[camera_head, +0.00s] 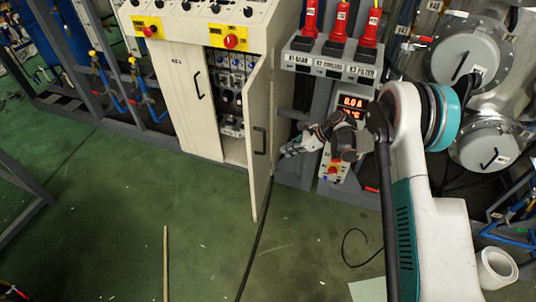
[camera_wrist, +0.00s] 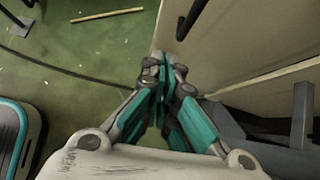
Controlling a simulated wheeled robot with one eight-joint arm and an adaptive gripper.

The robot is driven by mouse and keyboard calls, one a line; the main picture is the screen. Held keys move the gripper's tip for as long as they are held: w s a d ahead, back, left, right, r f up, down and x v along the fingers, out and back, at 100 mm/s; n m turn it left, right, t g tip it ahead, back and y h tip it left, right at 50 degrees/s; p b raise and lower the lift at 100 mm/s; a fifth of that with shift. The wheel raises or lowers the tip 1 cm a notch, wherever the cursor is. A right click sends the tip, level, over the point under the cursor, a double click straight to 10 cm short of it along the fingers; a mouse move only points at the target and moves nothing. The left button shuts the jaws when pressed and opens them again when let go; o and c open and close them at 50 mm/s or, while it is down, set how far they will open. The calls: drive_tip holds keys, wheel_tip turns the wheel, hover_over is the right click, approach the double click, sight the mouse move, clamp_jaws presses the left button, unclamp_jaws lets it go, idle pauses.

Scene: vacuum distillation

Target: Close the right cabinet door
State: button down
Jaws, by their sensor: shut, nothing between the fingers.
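The right cabinet door (camera_head: 257,170) is a cream panel with a dark handle (camera_head: 260,140). It stands swung open, out from the cabinet, with its handle side facing right. In the wrist view the shut fingertips (camera_wrist: 165,62) are close beside the door (camera_wrist: 245,35), whose handle (camera_wrist: 190,18) shows at the top. I cannot tell whether they touch the panel.
The left cabinet door (camera_head: 185,90) is shut. Electrical parts (camera_head: 230,95) show inside the open cabinet. A control box with a red display (camera_head: 350,107) stands behind my gripper. Dark cables lie on the green floor (camera_head: 120,230), which is mostly clear in front of the cabinet.

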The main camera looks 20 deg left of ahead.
drive_tip(key=b, duration=0.3)
approach(253, 161)
wheel_tip(253, 161, down, 4)
drive_tip(key=shift+s+a+r+b, duration=0.1)
drive_tip(key=shift+a+r+b, duration=0.2)
drive_tip(key=shift+a, duration=0.5)
drive_tip(key=shift+a+r+b, duration=0.15)
drive_tip(key=shift+a+b, duration=0.1)
drive_tip(key=shift+a, duration=0.55)
drive_tip(key=shift+a, duration=0.1)
